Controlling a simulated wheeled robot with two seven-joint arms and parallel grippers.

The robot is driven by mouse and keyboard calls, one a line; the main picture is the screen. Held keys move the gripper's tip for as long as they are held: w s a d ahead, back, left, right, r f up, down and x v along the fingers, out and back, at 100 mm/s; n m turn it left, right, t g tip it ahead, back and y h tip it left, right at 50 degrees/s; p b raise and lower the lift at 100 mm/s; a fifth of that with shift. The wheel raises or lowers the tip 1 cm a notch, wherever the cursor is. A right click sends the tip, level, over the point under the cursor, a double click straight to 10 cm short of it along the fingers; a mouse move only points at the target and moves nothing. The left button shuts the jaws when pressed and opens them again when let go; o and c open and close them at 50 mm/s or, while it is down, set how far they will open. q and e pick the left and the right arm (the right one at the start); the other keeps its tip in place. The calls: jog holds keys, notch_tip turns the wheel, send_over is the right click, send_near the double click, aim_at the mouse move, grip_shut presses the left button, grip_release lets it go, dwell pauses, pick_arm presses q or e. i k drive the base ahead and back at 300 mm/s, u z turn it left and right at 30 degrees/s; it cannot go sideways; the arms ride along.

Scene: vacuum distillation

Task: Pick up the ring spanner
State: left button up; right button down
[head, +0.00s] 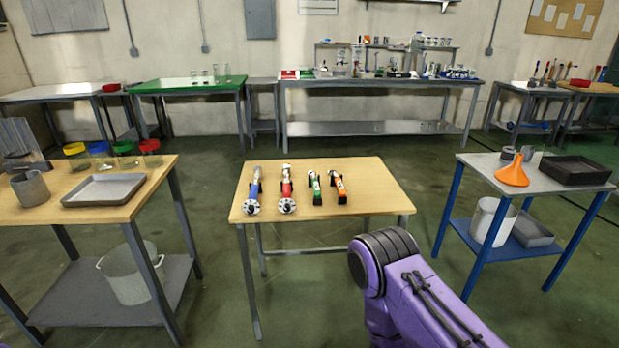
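Four tools lie side by side on the wooden-topped table (375,200) in the middle. From left to right they are a blue-banded silver tool (256,190), a red-banded silver tool (287,190), a shorter green and black tool (315,188) and a shorter orange and black tool (338,188). The two silver ones have round, flange-like ends toward me. They are too small to tell which, if any, is the ring spanner. My purple right arm comes in at the lower right, in front of the table. Neither of my grippers shows.
A left table holds a grey tray (104,190), a metal pot (30,188) and several coloured-lid jars. A blue-legged right table holds an orange funnel (512,172) and a black tray (576,170). Benches line the back wall. Green floor lies clear between the tables.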

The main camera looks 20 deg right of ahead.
aim_at(316, 191)
jog(key=z, duration=0.45)
jog(key=i, duration=0.8)
jog(key=z, duration=0.75)
